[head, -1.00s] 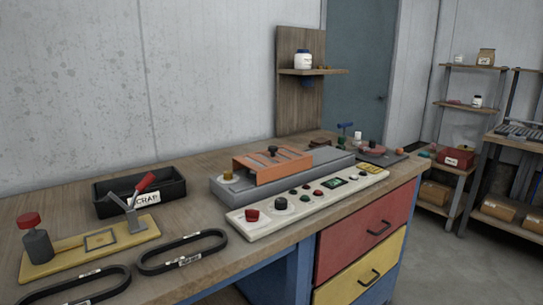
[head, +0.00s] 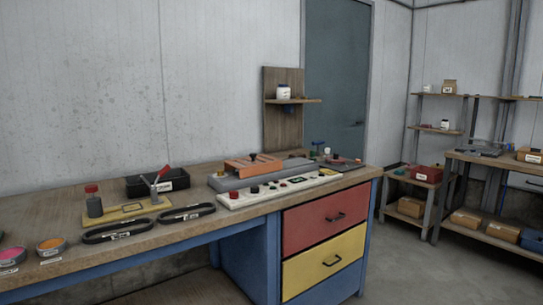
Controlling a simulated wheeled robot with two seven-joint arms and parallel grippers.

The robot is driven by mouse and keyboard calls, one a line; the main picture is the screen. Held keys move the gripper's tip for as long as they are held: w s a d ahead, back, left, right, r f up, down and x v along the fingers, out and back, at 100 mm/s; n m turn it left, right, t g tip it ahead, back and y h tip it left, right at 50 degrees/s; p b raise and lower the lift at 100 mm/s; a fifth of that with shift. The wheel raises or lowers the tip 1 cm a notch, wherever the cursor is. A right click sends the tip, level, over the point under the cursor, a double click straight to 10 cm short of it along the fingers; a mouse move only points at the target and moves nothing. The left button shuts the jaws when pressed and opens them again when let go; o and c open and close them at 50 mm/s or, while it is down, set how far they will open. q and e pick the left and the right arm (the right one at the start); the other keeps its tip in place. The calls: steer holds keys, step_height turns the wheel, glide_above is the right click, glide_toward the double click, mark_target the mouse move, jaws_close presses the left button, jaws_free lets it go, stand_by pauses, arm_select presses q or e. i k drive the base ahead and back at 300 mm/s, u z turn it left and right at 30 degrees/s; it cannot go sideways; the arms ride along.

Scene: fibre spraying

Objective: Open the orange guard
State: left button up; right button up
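The orange guard (head: 262,167) sits on top of a grey machine body (head: 222,183) on the wooden workbench. A small dark knob (head: 253,157) stands on the guard's top. The guard looks lowered over the machine. A pale control panel (head: 230,201) with coloured buttons runs along the machine's front. Neither of my grippers is in the head view.
A black scrap bin (head: 143,187), a yellow fixture (head: 108,217) and two black belts (head: 118,232) are left of the machine. Red and yellow drawers (head: 318,268) are below. A shelf board (head: 292,101) stands behind. Open floor (head: 410,270) lies at right.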

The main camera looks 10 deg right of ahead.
mark_target(253, 165)
steer(key=z, duration=0.75)
steer(key=i, duration=0.85)
steer(key=z, duration=0.35)
steer(key=i, duration=0.95)
steer(key=u, duration=0.45)
